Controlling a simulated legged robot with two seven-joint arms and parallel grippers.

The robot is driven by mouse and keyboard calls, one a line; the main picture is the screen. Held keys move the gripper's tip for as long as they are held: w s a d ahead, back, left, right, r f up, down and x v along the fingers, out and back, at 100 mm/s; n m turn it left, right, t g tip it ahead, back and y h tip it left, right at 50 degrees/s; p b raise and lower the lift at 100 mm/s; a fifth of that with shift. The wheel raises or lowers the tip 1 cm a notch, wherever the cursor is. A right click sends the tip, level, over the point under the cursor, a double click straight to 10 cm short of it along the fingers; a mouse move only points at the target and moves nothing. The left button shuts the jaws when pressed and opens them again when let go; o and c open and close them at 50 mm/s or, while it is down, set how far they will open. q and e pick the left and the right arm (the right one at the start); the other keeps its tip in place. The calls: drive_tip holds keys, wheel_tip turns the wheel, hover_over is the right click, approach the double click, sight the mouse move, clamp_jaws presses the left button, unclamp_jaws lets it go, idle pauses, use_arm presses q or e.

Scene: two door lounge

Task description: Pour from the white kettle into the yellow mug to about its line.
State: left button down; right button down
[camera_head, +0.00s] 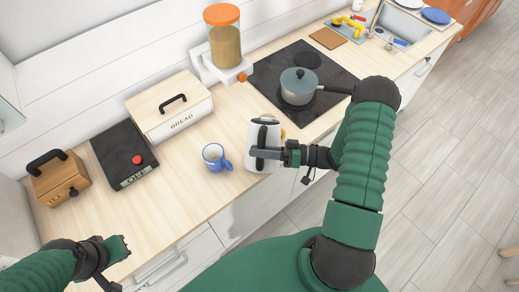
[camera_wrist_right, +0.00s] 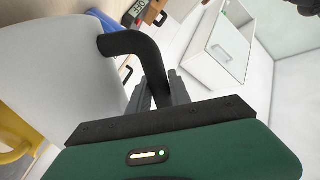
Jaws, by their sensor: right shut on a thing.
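The white kettle (camera_head: 254,135) stands on the wooden counter, and its body fills the left of the right wrist view (camera_wrist_right: 50,62). My right gripper (camera_head: 262,153) is shut on the kettle's black handle (camera_wrist_right: 128,42), which passes between its fingers. The yellow mug (camera_head: 283,133) is mostly hidden behind the kettle in the head view. A piece of it shows at the lower left of the wrist view (camera_wrist_right: 12,135), beyond the kettle. My left gripper (camera_head: 120,266) is at the lower left, apart from everything, and looks open and empty. The mug's line is not visible.
A blue mug (camera_head: 213,158) stands left of the kettle. A grey pot (camera_head: 298,86) sits on the black cooktop (camera_head: 335,75) behind. A bread box (camera_head: 170,105), black scale (camera_head: 122,152) and tea box (camera_head: 58,180) line the wall. The counter's front left is clear.

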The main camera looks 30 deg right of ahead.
sight(260, 138)
drive_tip(key=shift+r+m+p, duration=0.3)
drive_tip(key=shift+r, duration=0.15)
idle(0.3)
drive_tip(key=shift+w+d+r+m+p, duration=0.15)
drive_tip(key=shift+w+r+p, duration=0.05)
drive_tip(key=shift+r+p, duration=0.25)
drive_tip(key=shift+w+d+r+m+p, duration=0.1)
drive_tip(key=shift+w+r+m+p, duration=0.05)
drive_tip(key=shift+r+p, duration=0.3)
drive_tip(key=shift+w+d+r+p, duration=0.15)
drive_tip(key=shift+r+p, duration=0.25)
drive_tip(key=shift+r, duration=0.05)
drive_tip(key=shift+r+m, duration=0.1)
drive_tip(key=shift+m, duration=0.2)
drive_tip(key=shift+w+d+r+m+p, duration=0.3)
drive_tip(key=shift+r+m+p, duration=0.1)
drive_tip(key=shift+r+p, duration=0.25)
drive_tip(key=shift+w+d+r+p, duration=0.1)
drive_tip(key=shift+w+r+p, duration=0.05)
drive_tip(key=shift+r+p, duration=0.15)
idle(0.3)
